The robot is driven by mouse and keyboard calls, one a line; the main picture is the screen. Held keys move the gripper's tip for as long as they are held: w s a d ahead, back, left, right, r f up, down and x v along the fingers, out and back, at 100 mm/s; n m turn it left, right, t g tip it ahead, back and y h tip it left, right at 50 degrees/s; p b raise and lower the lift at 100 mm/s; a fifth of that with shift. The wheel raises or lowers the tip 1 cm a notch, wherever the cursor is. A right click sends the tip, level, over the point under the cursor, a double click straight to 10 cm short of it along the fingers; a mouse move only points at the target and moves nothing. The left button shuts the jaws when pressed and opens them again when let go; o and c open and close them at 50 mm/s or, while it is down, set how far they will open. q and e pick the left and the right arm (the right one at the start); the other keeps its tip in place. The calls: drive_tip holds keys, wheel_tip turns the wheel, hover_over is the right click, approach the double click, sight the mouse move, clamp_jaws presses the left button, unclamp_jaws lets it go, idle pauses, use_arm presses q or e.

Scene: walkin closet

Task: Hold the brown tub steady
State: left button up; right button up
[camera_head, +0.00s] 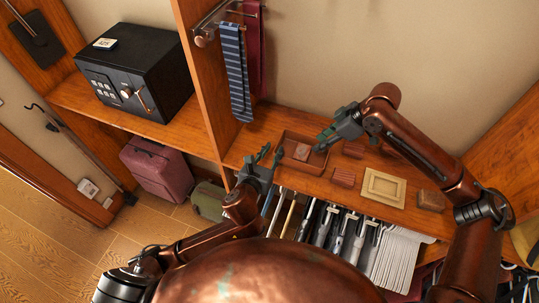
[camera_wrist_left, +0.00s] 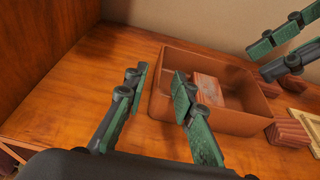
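The brown tub (camera_head: 285,165) is a shallow, open rectangular tray on the wooden shelf. It also shows in the left wrist view (camera_wrist_left: 235,121). One reddish-brown block (camera_wrist_left: 208,88) lies inside it. My left gripper (camera_head: 269,155) is open at the tub's left side. In the left wrist view its fingers (camera_wrist_left: 158,82) are apart, and the tub's left wall shows between them; I cannot tell whether they touch it. My right gripper (camera_head: 322,143) is above the tub's right side. In the left wrist view its two fingers (camera_wrist_left: 275,52) are apart with nothing between them.
Reddish-brown blocks (camera_head: 343,177) (camera_head: 353,150) and a pale square box (camera_head: 384,187) lie right of the tub, with a brown block (camera_head: 430,200) further right. Ties (camera_head: 235,75) hang behind left. A black safe (camera_head: 140,75) stands on the left shelf. Hangers (camera_head: 398,255) hang below.

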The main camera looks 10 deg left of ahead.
sight(279, 142)
use_arm(q)
drive_tip(key=shift+x, duration=2.25)
clamp_jaws()
